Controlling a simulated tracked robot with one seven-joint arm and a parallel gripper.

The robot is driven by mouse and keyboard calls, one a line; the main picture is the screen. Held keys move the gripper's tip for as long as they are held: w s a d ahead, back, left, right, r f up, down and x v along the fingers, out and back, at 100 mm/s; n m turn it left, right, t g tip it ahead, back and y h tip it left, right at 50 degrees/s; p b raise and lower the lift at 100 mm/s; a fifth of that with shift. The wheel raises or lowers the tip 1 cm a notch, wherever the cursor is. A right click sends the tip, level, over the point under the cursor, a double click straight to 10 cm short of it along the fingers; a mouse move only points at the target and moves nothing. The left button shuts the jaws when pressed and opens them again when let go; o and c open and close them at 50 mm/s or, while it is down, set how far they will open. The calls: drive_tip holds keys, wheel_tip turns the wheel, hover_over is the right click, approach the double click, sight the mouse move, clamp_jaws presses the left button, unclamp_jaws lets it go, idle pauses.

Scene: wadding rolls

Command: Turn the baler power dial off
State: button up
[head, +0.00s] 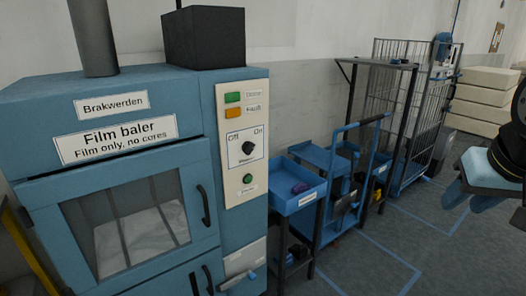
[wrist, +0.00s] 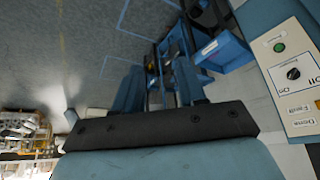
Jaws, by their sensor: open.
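The baler power dial (head: 248,147) is a black round knob on the pale control panel (head: 235,185) of the blue film baler. "Off" is printed at its upper left and "On" at its upper right; I cannot clearly tell which its pointer faces. The dial also shows tilted at the right of the wrist view (wrist: 293,74). My gripper (wrist: 158,85) is open and empty, its two blue fingers apart over the floor. In the head view my gripper is at the right edge, well away from the dial and touching nothing.
A blue trolley (head: 330,215), small blue trays (head: 299,200) and a wire cage (head: 395,75) stand right of the baler (head: 150,79). Floor in front is clear.

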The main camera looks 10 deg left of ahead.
drive_tip(key=w+a+f+t+y, duration=0.1)
drive_tip(key=w+a+t, duration=0.15)
drive_tip(key=w, duration=0.55)
drive_tip(key=w+a+f+t, duration=0.1)
drive_tip(key=w+a, duration=0.2)
drive_tip(key=w, duration=0.5)
drive_tip(key=t+y, duration=0.3)
drive_tip(key=y, duration=1)
approach(252, 150)
drive_tip(key=shift+n, duration=0.4)
drive_tip(key=x, duration=0.8)
drive_tip(key=shift+w+a, duration=0.1)
drive_tip(key=shift+w, duration=0.05)
drive_tip(key=shift+c, duration=0.2)
